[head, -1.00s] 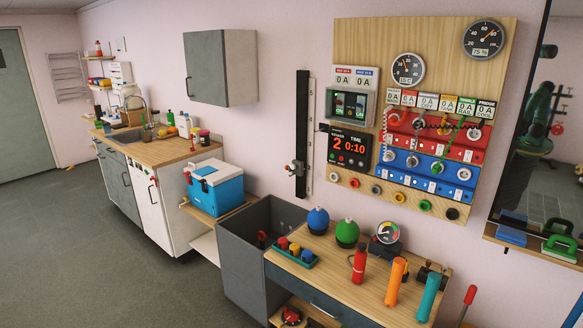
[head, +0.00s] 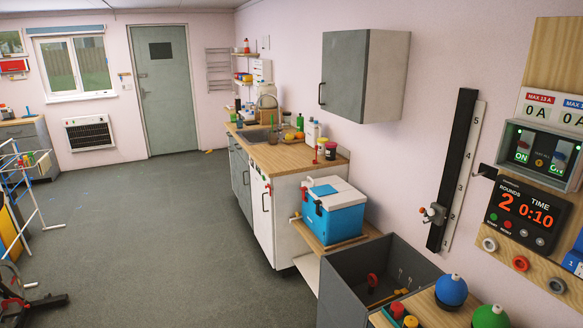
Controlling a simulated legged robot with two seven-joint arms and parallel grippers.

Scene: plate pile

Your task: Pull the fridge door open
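A white door (head: 261,213) with a dark vertical handle (head: 265,197) is under the right end of the wooden counter, beside the grey cupboard doors. It looks like the fridge door, but I see no label that confirms it. The door looks shut. Its handle is in plain view and nothing touches it. A white side panel (head: 296,236) faces me at the right end of the counter. Neither of my grippers shows in the head view.
A blue and white cool box (head: 338,219) stands on a wooden shelf right of the counter. A grey open bin (head: 345,292) is nearer me. A drying rack (head: 25,190) stands at the left. The grey floor (head: 150,225) before the counter is clear.

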